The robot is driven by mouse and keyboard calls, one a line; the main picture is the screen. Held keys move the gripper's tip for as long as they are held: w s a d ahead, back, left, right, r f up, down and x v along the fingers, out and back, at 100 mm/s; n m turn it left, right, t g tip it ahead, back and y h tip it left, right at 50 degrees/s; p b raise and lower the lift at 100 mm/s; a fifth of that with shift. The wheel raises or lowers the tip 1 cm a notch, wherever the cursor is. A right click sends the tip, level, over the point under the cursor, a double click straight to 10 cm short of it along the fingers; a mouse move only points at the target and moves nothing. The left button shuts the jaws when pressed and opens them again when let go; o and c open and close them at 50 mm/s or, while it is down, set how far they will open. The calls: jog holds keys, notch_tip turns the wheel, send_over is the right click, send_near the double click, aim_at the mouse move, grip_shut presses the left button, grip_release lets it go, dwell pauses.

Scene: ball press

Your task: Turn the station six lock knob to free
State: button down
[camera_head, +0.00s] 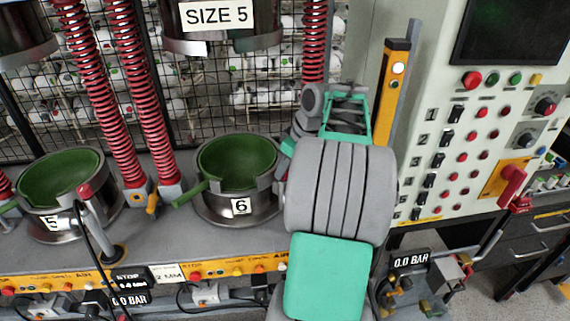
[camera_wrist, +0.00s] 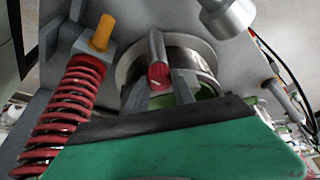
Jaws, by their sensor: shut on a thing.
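The station six cup (camera_head: 241,205) is a steel bowl with a green lining and a "6" label. My arm covers the area just right of it, so my gripper and the station six knob are hidden in the head view. In the wrist view my gripper (camera_wrist: 160,84) has its two dark fingers closed on a ribbed red knob (camera_wrist: 158,75) at the end of a grey rod. The steel and green cup (camera_wrist: 205,58) is right behind it. The way the knob is turned cannot be read.
An orange knob (camera_wrist: 102,33) stands by a red spring (camera_wrist: 72,105) in the wrist view. The station five cup (camera_head: 60,185) and its red-tipped lever (camera_head: 86,190) are at left. A control cabinet (camera_head: 440,110) stands at right, with a yellow post (camera_head: 392,90) beside it.

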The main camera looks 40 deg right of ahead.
jog(key=shift+n, duration=0.3)
jog(key=shift+r, duration=0.1)
jog(key=c, duration=1.3)
grip_release()
jog(key=shift+c, duration=0.2)
notch_tip(320, 180, up, 3)
jog(key=shift+w+d+f, duration=0.1)
jog(key=shift+f, duration=0.05)
jog(key=s+a+r+p, duration=0.1)
jog(key=s+a+r, duration=0.7)
jog(key=s+r, duration=0.2)
jog(key=shift+s+a+p, duration=0.15)
jog(key=shift+s+p, duration=0.2)
jog(key=shift+s, duration=0.45)
jog(key=shift+r, duration=0.1)
